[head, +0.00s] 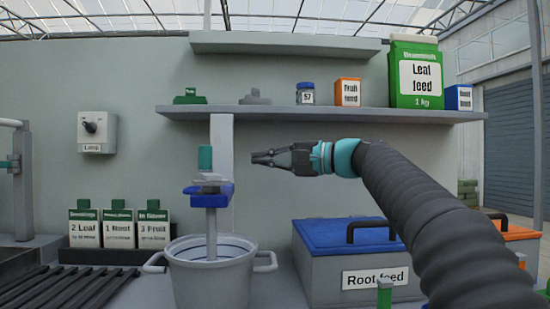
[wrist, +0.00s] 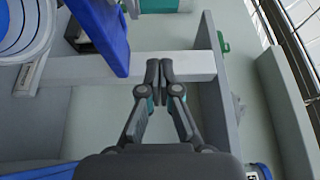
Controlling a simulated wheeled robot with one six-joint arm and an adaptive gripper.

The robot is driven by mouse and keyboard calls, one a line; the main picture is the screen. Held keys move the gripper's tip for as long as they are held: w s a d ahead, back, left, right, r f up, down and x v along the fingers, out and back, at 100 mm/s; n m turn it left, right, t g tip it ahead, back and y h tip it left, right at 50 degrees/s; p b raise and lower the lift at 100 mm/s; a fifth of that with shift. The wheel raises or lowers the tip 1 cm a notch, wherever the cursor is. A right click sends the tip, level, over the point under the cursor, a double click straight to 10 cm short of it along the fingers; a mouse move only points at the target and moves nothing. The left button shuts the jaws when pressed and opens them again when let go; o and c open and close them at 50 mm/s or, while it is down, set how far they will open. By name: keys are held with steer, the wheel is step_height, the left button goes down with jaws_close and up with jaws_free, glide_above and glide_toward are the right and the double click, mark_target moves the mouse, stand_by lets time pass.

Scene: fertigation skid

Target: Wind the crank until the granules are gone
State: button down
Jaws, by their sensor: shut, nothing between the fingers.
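The crank has an upright teal handle (head: 205,157) on a grey arm above a blue mount (head: 208,194). Its grey shaft (head: 211,235) runs down into a grey two-handled pot (head: 215,283). The pot's rim and blue inner lines show; I cannot make out granules in it. My gripper (head: 256,158) is shut and empty, to the right of the handle in the picture and apart from it, pointing left. In the wrist view the shut fingertips (wrist: 159,68) appear in front of a pale post (wrist: 195,66), with a blue part (wrist: 98,32) to their left.
A shelf (head: 300,114) above holds a jar, feed boxes and a large leaf feed pack (head: 415,75). A blue-lidded root feed bin (head: 345,260) stands right of the pot. Several labelled bottles (head: 118,226) stand to its left. A lamp switch (head: 96,132) is on the wall.

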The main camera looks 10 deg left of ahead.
mark_target(209, 168)
steer(key=shift+s+a, duration=0.2)
steer(key=shift+a, duration=1.15)
steer(key=shift+s+a, duration=0.15)
steer(key=shift+a, duration=1.25)
steer(key=shift+s+a, duration=0.2)
steer(key=shift+a, duration=1.15)
steer(key=shift+a, duration=0.1)
